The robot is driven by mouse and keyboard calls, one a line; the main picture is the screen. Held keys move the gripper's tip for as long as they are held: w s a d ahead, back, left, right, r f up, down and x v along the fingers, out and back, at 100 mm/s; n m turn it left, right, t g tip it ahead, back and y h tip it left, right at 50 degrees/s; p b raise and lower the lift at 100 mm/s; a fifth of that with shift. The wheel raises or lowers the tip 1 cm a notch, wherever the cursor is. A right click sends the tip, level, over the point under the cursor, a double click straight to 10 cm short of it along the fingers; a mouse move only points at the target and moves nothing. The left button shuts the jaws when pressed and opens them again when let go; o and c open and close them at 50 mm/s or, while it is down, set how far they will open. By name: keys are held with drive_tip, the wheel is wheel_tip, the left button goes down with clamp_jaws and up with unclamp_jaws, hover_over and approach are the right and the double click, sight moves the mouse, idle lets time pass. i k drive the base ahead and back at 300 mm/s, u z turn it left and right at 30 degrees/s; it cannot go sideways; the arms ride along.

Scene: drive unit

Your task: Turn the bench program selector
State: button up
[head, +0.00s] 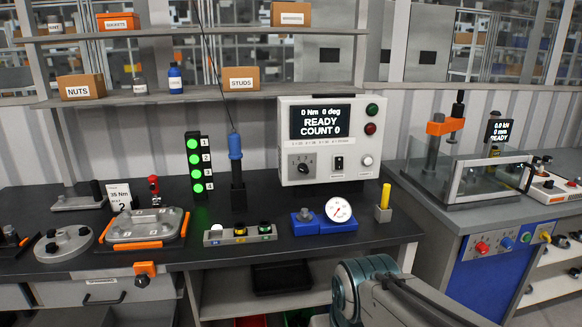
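The white bench controller box (355,150) stands at the back right of the dark workbench. Its screen reads "0 Nm 0 deg READY COUNT 0". The program selector is a black rotary knob (302,168) on a grey plate at the lower left of the box face. The marks around it are too small to read, and I cannot tell its exact setting. Part of my own arm shows at the bottom right, in front of the bench and below the selector, apart from it. My gripper is not in view.
Beside the knob are a black switch (338,163) and a pale knob (366,161). Below stand a dial gauge (338,209), a yellow-topped post (384,203) and a button strip (240,234). A blue-handled hanging tool (236,165) is left of the box.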

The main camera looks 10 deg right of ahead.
sight(302, 167)
drive_tip(key=z, duration=0.1)
drive_tip(key=k, duration=0.4)
drive_tip(key=u, duration=0.7)
drive_tip(key=i, duration=1.45)
drive_tip(key=z, duration=0.65)
